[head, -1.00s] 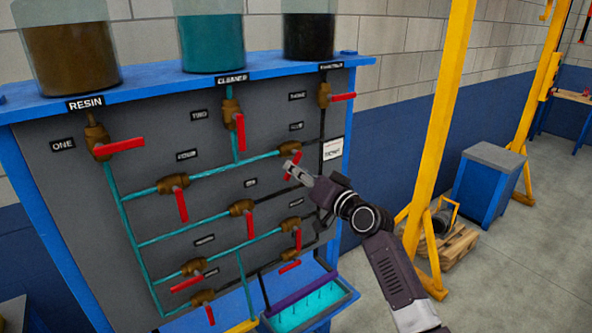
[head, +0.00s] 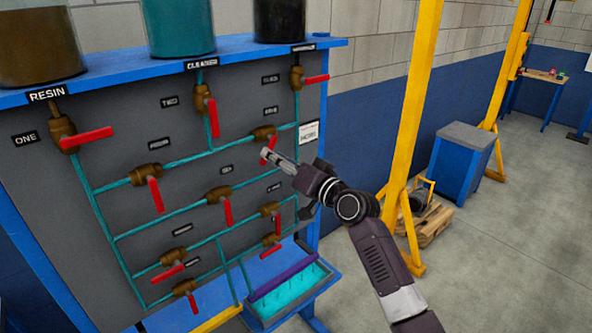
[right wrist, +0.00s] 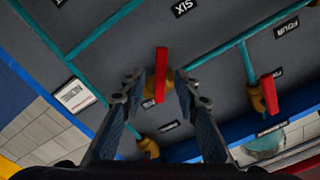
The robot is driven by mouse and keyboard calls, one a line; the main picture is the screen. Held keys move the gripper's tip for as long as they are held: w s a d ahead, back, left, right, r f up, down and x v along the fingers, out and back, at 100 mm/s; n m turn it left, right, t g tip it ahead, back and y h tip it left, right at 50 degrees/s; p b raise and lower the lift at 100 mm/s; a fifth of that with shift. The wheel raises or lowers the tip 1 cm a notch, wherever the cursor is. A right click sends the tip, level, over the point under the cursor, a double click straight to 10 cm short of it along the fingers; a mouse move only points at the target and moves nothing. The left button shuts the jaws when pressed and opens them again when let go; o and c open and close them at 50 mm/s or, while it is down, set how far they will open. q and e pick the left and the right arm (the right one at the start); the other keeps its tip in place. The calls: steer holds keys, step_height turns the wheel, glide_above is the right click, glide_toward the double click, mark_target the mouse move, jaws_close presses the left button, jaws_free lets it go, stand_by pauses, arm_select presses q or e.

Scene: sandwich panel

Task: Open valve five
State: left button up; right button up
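Valve five is a brass valve (head: 263,133) on the right of the panel's second row, below the FIVE label (head: 271,110). Its red handle (head: 269,147) points down across the teal pipe. My right gripper (head: 267,154) is at this handle. In the right wrist view, the right gripper (right wrist: 160,84) is open, with the red handle (right wrist: 161,72) between its fingers and a gap on both sides. I cannot tell whether either finger touches it. The brass body (right wrist: 152,86) is partly hidden behind the handle. My left gripper is out of view.
Valve four (head: 147,171) is to the left, and other red-handled valves are close below. A yellow post (head: 412,110) stands right of the panel. Open floor lies further right.

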steer(key=v, duration=1)
steer(key=shift+w, duration=0.1)
